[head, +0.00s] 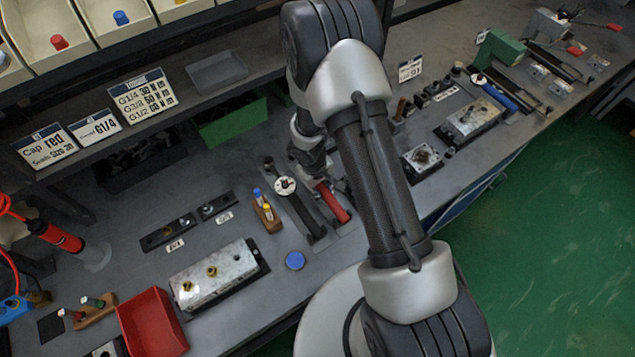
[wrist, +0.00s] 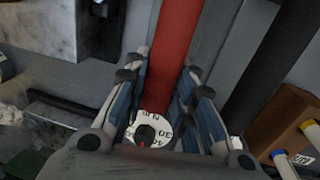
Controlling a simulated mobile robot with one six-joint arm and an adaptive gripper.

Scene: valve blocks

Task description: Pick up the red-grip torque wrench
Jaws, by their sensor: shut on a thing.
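The red-grip torque wrench shows its red grip (head: 332,202) in the head view, beside a black-handled wrench (head: 303,213) with a white dial. In the wrist view the red grip (wrist: 178,45) runs up between the two fingers of my gripper (wrist: 164,90). A white numbered dial (wrist: 160,127) sits below it, close to the palm. My gripper is shut on the red-grip wrench, with a blue-lined finger on each side. In the head view my arm hides part of it. I cannot tell whether the wrench is clear of the bench.
The black handle also shows right of my gripper in the wrist view (wrist: 272,60). A wooden block (head: 267,214) with small coloured-top parts stands left of the wrenches. A shelf edge overhangs the back.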

